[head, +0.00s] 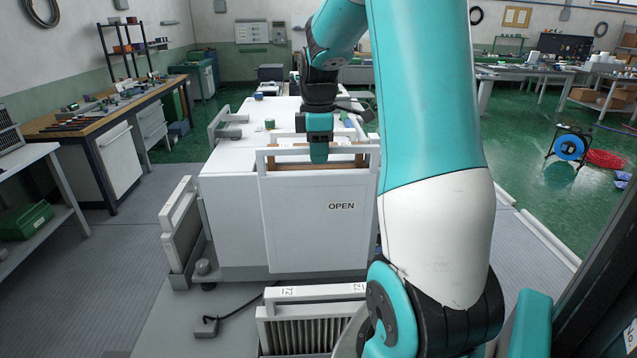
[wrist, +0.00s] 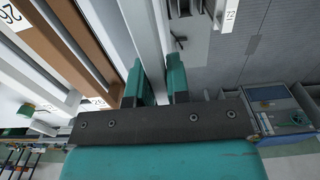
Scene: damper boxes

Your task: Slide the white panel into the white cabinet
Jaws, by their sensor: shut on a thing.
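The white panel (head: 312,225), marked OPEN, stands upright at the front face of the white cabinet (head: 228,215). It has an open handle bar along its top. My gripper (head: 318,150) points down and is shut on that bar near its middle. In the wrist view the teal fingers (wrist: 160,82) sit on either side of the white bar (wrist: 145,35). The panel covers much of the cabinet's front. I cannot tell whether it is in a slot or just in front of the cabinet. A brown frame (wrist: 65,45) lies beside the bar, behind the panel.
A grey-white panel unit (head: 182,232) stands at the cabinet's left side. A finned unit (head: 305,325) is on the floor in front, with a black cable (head: 235,312) to its left. A workbench (head: 100,125) is at left. My arm hides the cabinet's right side.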

